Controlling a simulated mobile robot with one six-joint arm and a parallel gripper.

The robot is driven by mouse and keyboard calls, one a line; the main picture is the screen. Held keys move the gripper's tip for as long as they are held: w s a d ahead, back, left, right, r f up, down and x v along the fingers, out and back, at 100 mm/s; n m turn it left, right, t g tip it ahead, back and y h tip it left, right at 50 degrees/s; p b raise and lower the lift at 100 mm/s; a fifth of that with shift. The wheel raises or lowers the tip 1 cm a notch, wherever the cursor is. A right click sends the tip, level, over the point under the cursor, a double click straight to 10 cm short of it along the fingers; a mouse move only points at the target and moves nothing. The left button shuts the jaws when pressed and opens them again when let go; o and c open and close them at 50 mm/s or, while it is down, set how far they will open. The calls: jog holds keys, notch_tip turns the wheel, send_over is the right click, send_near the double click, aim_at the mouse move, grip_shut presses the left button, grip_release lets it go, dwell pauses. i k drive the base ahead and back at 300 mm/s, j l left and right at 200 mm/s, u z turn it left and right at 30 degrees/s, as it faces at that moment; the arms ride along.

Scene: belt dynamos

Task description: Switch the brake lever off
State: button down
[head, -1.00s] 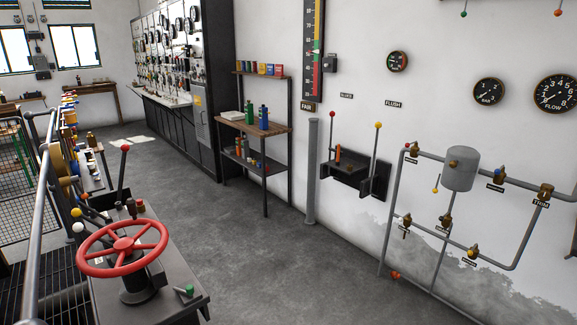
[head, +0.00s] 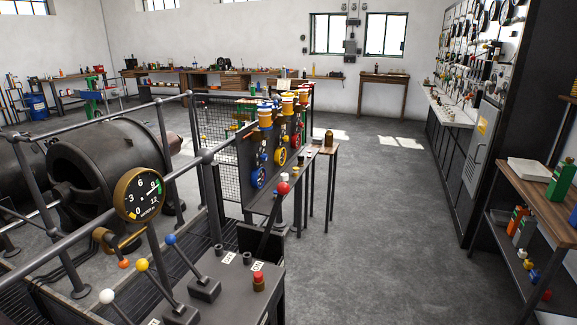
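Several levers stand on a dark console (head: 225,300) at the bottom centre. One has a red knob (head: 283,188) and a long dark shaft at the console's far end, its top tipped to the right. Levers with a blue knob (head: 170,240), a yellow knob (head: 142,265) and a white knob (head: 107,296) lean to the left. I cannot tell which lever is the brake lever. My gripper is not in view.
Railings (head: 165,160) run along the left, by a large dark machine (head: 105,165) and a round gauge (head: 139,194). Open grey floor (head: 375,240) lies right of the console. A shelf (head: 540,190) and a switchboard (head: 480,130) stand at the right.

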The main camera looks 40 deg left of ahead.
aim_at(283, 189)
jog(key=i+j+u, duration=0.45)
jog(key=i+j, duration=0.8)
jog(key=j, duration=0.15)
